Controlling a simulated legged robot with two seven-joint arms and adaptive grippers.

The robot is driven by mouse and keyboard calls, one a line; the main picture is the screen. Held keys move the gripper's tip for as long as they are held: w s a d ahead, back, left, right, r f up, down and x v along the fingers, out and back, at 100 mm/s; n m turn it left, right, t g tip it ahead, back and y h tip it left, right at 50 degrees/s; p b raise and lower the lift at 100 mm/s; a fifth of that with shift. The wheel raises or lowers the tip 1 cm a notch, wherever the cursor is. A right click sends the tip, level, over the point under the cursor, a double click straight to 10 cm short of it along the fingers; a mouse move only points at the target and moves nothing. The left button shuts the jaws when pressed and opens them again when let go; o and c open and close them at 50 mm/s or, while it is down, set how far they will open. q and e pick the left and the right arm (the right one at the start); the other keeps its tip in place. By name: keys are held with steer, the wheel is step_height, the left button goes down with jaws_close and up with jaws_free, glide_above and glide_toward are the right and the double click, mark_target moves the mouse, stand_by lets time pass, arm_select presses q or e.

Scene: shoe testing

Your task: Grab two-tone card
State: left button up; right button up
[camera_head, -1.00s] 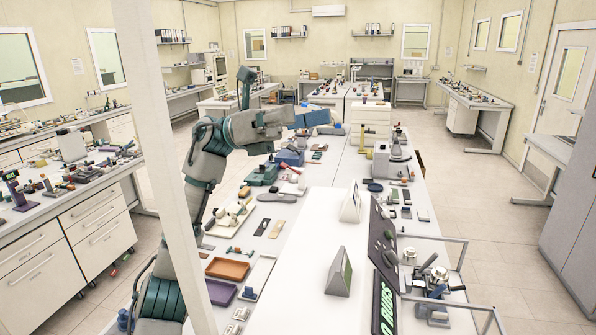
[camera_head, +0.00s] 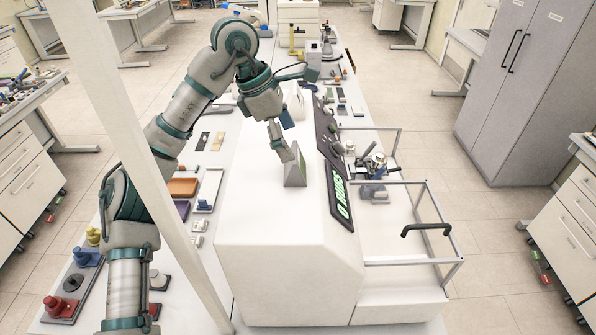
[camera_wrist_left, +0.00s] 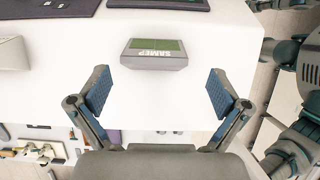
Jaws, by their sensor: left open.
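The two-tone card (camera_head: 296,174) is a small tent-shaped stand, grey with a green panel, upright on the white top of a machine housing. Nothing is between the fingers. My right gripper is not in view.
The white machine housing (camera_head: 262,230) has a dark display panel (camera_head: 340,196) just right of the card. A clear guard with a black handle (camera_head: 426,228) stands further right. Trays, including an orange one (camera_head: 183,188), lie on the bench at left. The housing top around the card is clear.

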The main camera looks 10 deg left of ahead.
mark_target(294, 152)
arm_select(q)
steer(key=shift+w+a+f, duration=0.15)
steer(key=shift+w+f, duration=0.15)
steer(key=shift+f, duration=0.2)
steer(key=shift+w+a+f, duration=0.1)
steer(key=shift+w+f, duration=0.15)
steer(key=shift+f, duration=0.55)
steer(key=d+f, duration=0.2)
steer(key=f, duration=0.1)
steer(key=shift+d+f+p, duration=0.3)
steer(key=shift+d, duration=0.1)
steer(key=shift+w+d+f, duration=0.1)
steer(key=shift+w+d, duration=0.05)
steer(key=shift+d, duration=0.1)
steer(key=shift+a, duration=0.3)
steer(key=c, duration=0.6)
steer(key=shift+a, duration=0.25)
